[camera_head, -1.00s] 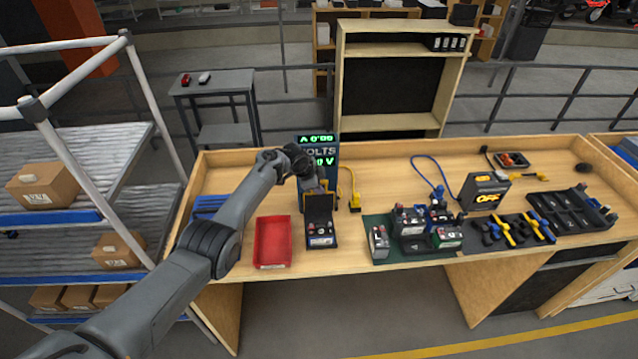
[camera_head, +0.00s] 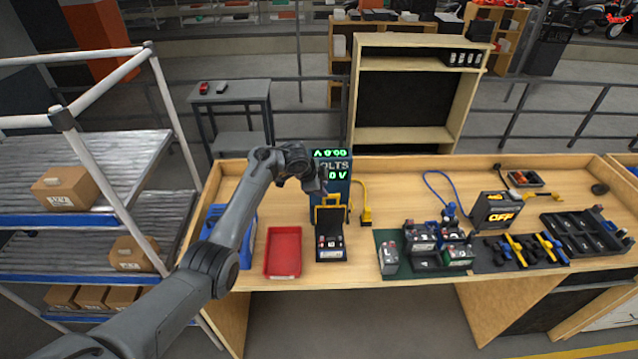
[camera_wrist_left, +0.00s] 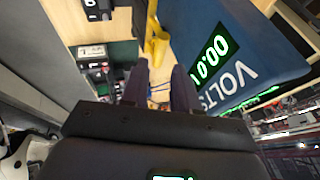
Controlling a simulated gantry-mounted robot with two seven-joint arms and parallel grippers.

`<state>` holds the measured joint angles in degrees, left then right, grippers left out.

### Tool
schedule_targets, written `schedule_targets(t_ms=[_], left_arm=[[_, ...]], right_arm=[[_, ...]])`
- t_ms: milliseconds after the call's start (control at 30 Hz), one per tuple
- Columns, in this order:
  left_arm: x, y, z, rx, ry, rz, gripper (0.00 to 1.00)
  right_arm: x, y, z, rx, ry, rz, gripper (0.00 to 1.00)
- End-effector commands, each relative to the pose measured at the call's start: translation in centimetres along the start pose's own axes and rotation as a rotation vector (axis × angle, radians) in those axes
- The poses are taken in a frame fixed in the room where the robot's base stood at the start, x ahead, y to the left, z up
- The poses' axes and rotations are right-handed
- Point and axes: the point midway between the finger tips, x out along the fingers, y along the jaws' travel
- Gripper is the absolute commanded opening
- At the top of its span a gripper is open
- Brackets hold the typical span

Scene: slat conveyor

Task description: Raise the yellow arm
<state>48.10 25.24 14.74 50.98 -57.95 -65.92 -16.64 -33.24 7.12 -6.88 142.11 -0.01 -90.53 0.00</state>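The yellow arm (camera_head: 331,200) shows at the top of an upright black panel on the tester at the bench's left half. A dark battery with a white label (camera_head: 330,251) sits below it. The blue meter (camera_head: 337,172), marked VOLTS with green digits, stands behind. My left gripper (camera_head: 322,190) is just above and left of the yellow arm. In the left wrist view its two dark fingers (camera_wrist_left: 160,88) are apart with nothing visible between them. A yellow part (camera_wrist_left: 157,45) lies beyond the fingertips; I cannot tell if it is the arm or the plug. My right gripper is out of view.
A red tray (camera_head: 284,250) is left of the tester, a blue bin (camera_head: 245,245) beyond it. A yellow plug and cable (camera_head: 364,214) hang right of the meter. Batteries on a green mat (camera_head: 405,266), a black OFF box (camera_head: 492,211) and tools fill the right side.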

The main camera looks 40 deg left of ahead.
Motion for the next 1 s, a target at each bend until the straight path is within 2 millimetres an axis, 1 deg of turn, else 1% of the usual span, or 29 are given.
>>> schedule_targets(t_ms=[33, 100, 233, 767, 867, 967, 1000], left_arm=[[-0.7, 0.0, -0.1, 0.001, 0.001, 0.001, 0.29], [-1.3, 0.1, -0.1, 0.001, 0.002, 0.003, 0.29], [-2.0, 0.1, 0.0, 0.000, 0.000, 0.003, 0.29], [-2.1, 0.2, 0.0, -0.001, -0.003, 0.003, 0.29], [-1.7, 0.8, 0.3, -0.005, -0.020, -0.003, 0.29], [-0.8, 2.2, 0.9, -0.016, -0.059, -0.016, 0.29], [-0.4, 3.1, 1.2, -0.024, -0.079, -0.025, 0.29]], right_arm=[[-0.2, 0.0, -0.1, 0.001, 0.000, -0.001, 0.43], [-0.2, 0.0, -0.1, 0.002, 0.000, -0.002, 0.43], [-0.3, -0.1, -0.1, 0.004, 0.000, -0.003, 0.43], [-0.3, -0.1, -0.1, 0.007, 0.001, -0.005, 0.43], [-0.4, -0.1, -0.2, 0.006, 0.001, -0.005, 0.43], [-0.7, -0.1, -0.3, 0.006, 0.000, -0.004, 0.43], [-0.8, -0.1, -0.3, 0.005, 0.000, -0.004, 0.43]])
